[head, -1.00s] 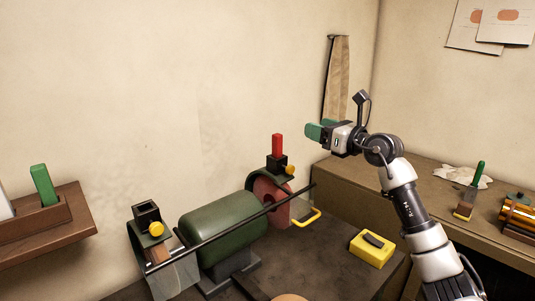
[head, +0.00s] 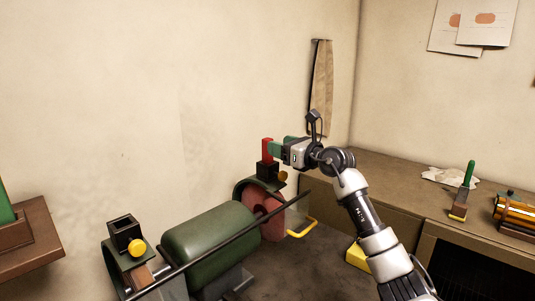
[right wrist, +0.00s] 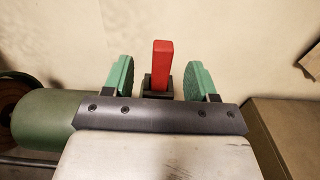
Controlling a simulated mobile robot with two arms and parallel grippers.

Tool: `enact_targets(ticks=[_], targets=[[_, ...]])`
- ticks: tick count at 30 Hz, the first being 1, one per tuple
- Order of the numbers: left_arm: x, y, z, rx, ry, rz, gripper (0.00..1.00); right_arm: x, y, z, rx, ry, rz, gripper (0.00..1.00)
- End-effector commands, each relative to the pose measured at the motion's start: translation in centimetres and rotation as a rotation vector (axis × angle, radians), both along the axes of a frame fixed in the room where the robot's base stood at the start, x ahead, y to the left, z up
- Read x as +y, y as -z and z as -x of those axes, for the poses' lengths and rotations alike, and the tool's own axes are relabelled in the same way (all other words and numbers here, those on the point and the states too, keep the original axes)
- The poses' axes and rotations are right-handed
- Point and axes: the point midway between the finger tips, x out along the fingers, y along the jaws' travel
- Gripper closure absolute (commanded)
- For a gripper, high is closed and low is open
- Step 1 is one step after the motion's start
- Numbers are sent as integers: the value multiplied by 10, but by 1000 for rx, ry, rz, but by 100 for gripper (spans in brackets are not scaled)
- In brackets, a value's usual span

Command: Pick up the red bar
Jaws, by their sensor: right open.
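The red bar (head: 267,149) stands upright in a black square holder (head: 267,171) on top of the machine's right guard. My right gripper (head: 274,149) is open, with its green fingers level with the bar in the head view. In the right wrist view the red bar (right wrist: 162,65) stands between the two green fingers of the right gripper (right wrist: 160,78), with a gap on each side. The bar's lower end is hidden inside the holder. My left gripper does not show.
The green grinder (head: 210,235) has a long dark rod across its front and an empty black holder (head: 124,230) at its left. A yellow box (head: 357,256) sits partly behind my right arm. A bench (head: 400,180) with tools runs along the right wall.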

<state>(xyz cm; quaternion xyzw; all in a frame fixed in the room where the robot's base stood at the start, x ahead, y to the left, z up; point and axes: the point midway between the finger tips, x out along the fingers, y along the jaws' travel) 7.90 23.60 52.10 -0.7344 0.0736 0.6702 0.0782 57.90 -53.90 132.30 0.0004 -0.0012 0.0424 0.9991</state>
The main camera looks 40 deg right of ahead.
Motion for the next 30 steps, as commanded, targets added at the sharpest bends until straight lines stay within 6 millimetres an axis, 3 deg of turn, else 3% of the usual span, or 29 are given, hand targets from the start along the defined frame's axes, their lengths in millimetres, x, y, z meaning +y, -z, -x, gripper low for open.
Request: enact_targets(ticks=[13,22,30], targets=[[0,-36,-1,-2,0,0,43,0,-4,-52,-1,0,-4,43],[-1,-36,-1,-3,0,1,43,1,0,-58,1,0,1,43],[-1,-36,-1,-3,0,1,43,1,0,-57,1,0,1,82]])
